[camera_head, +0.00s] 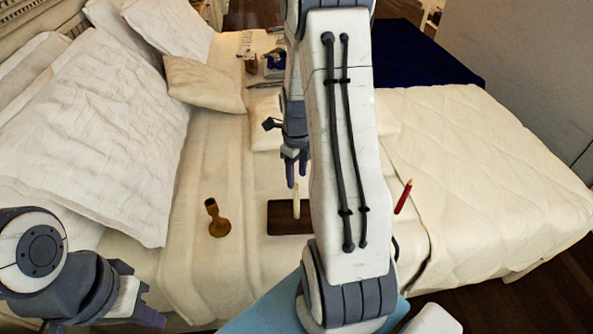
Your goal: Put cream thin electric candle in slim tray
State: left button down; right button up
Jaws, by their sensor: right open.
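The cream thin candle (296,203) stands upright, with its lower end over the dark brown slim tray (280,224). It looks to be in the tray, but I cannot tell whether its base rests on it. My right gripper (296,174) is open just above the candle's top, fingers pointing down, apart from it as far as I can see. My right arm hides the tray's right part. My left gripper (148,312) is low at the left, away from the tray; its opening is unclear.
A brass candlestick (217,219) stands left of the tray on the bed. A red candle (404,197) shows right of my arm. Pillows (100,130) fill the left, with a small cushion (203,84) beside them. A dark blue cloth (425,58) lies behind the white quilt (480,170).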

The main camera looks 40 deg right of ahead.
jog(key=shift+r, duration=0.75)
jog(key=s+a+r+n, duration=0.1)
jog(key=a+r+n, duration=0.3)
jog(key=a+n, duration=0.5)
jog(key=s+a+r+n, duration=0.1)
jog(key=a+r+n, duration=0.3)
jog(key=a+n, duration=0.5)
jog(key=s+a+r+n, duration=0.2)
jog(key=s+a+n, duration=0.4)
jog(key=n, duration=0.5)
jog(key=s+a+r+n+y, duration=0.1)
jog(key=s+a+r+n, duration=0.1)
jog(key=s+a+n, duration=0.5)
jog(key=s+n, duration=0.2)
jog(key=n, duration=0.2)
jog(key=shift+a+r+n, duration=0.25)
jog(key=shift+r+n, duration=0.1)
jog(key=shift+n, duration=0.05)
